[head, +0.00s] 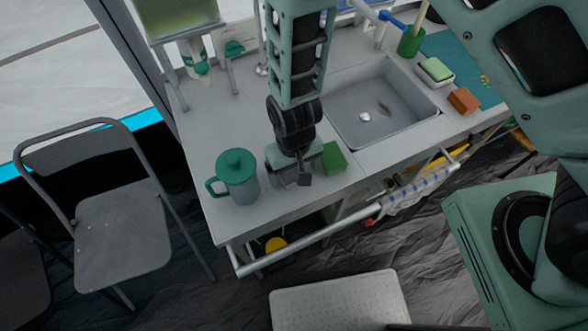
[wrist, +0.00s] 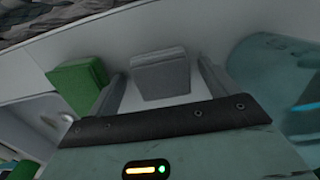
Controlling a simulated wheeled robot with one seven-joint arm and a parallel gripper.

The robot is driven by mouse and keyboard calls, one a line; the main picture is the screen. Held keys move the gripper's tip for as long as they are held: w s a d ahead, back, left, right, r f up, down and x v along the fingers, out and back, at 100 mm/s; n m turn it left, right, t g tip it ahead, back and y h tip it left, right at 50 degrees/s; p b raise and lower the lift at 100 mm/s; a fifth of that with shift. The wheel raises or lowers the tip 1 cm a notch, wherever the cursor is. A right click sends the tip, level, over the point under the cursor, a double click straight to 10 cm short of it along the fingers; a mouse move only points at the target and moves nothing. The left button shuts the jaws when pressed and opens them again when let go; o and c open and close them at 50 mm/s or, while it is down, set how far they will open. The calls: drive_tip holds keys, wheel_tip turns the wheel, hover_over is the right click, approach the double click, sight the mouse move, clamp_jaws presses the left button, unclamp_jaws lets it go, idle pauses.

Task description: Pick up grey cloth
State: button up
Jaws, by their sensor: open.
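The grey cloth (wrist: 160,74) is a small folded grey block on the pale counter, at the upper middle of the wrist view. My gripper (wrist: 162,82) is open, with one finger on either side of the cloth and a gap showing at each side. I cannot tell how high the fingertips are above the counter. In the head view my gripper (head: 290,178) points down at the counter between the teal jug and the green block. There the cloth is mostly hidden behind my gripper.
A teal lidded jug (head: 238,178) stands close on the left, and a green block (head: 334,158) lies close on the right. The sink (head: 383,100) lies beyond the block. A rail (head: 330,228) runs along the counter's front edge. Clear counter lies behind the jug.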

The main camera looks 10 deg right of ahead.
sight(295, 170)
drive_tip(key=shift+c, duration=0.3)
drive_tip(key=c, duration=1.1)
wheel_tip(295, 170, up, 10)
drive_tip(key=shift+f+b, duration=0.1)
drive_tip(key=shift+b, duration=0.55)
drive_tip(key=shift+o, duration=1.4)
drive_tip(key=shift+c, duration=0.5)
